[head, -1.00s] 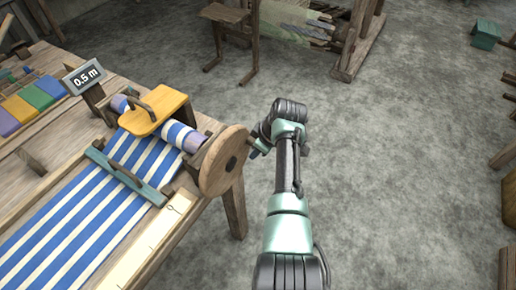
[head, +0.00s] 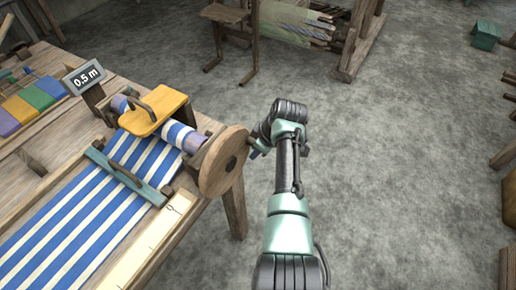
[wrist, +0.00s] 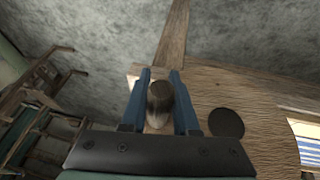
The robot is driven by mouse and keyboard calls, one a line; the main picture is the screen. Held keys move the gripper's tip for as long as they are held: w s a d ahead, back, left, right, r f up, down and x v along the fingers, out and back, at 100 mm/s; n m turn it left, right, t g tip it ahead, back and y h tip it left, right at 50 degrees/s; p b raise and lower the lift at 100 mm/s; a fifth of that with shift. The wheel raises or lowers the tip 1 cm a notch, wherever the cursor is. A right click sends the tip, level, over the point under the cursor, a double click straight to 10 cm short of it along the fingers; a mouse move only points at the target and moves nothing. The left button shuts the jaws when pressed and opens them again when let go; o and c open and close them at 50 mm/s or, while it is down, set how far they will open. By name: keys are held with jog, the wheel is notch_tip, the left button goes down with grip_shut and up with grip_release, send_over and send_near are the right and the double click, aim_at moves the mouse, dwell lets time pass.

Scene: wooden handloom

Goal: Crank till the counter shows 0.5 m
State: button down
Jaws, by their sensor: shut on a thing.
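The counter (head: 83,78) stands on a post at the left of the loom and reads 0.5 m. The round wooden crank wheel (head: 222,162) sits at the end of the cloth roller (head: 184,136), facing my arm. My gripper (head: 258,148) is at the wheel's right side in the head view. In the wrist view, my gripper (wrist: 159,78) is shut on the crank's rounded knob (wrist: 160,97), with one blue finger on each side. The wheel's face (wrist: 262,88) and its dark round hub (wrist: 226,122) lie just right of the fingers.
Blue-and-white striped cloth (head: 75,213) runs over the wooden loom table. A yellow block with a handle (head: 157,108) rests over the roller, and a teal bar (head: 125,176) lies across the cloth. The floor (head: 410,170) right of my arm is clear.

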jog(key=shift+s+a+f+g, duration=0.3)
jog(key=shift+s+a+f, duration=0.2)
jog(key=shift+s+f, duration=0.15)
jog(key=c, duration=1.1)
grip_release()
jog(key=o, duration=0.4)
jog(key=shift+a+r, duration=0.1)
jog(key=shift+w+r, duration=0.1)
jog(key=d+r+p, duration=0.2)
jog(key=r+p, duration=0.1)
jog(key=r, duration=0.1)
jog(key=s+d+r+p, duration=0.1)
jog(key=d+r+p, duration=0.1)
jog(key=r+p, duration=0.2)
jog(key=d+r+p, duration=0.2)
jog(key=r+p, duration=0.2)
jog(key=r, duration=0.1)
jog(key=shift+s+d+r, duration=0.15)
jog(key=shift+s+r, duration=0.1)
jog(key=shift+r, duration=0.15)
